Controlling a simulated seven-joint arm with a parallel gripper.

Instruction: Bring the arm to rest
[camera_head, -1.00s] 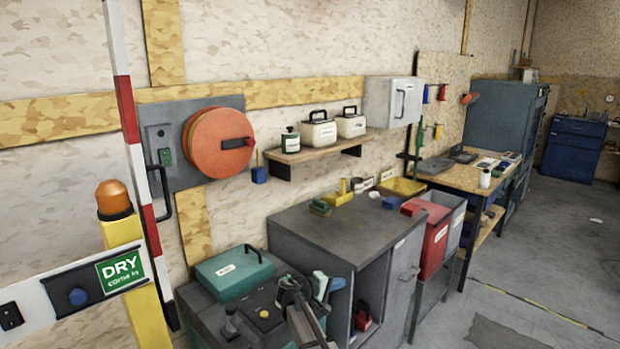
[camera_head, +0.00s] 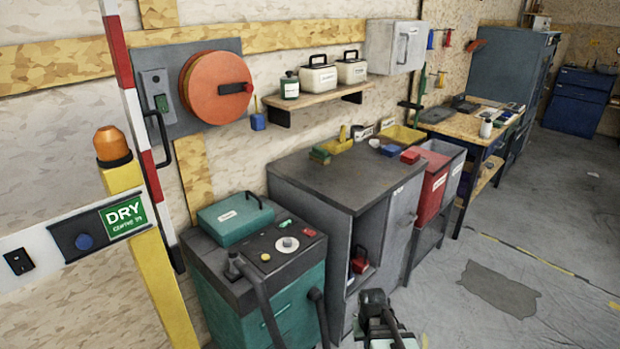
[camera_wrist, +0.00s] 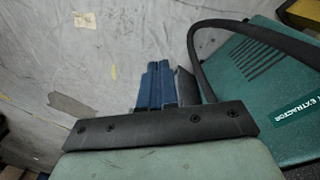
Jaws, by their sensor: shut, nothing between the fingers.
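My gripper (camera_wrist: 157,85) shows in the wrist view as two blue fingers side by side, shut with nothing between them. A teal extractor (camera_wrist: 262,85) with a dark curved hose (camera_wrist: 245,35) lies just to the right of the fingers. In the head view, a dark and grey part of my arm shows at the bottom edge, in front of the grey cabinet; the fingertips cannot be made out there.
The teal extractor unit (camera_head: 285,307) with upright dark hoses stands left of the grey cabinet (camera_head: 345,180). A yellow post (camera_head: 150,260) and white barrier panel (camera_head: 35,250) stand at left. A workbench (camera_head: 465,125) is at the back. Floor (camera_head: 560,255) at right is open.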

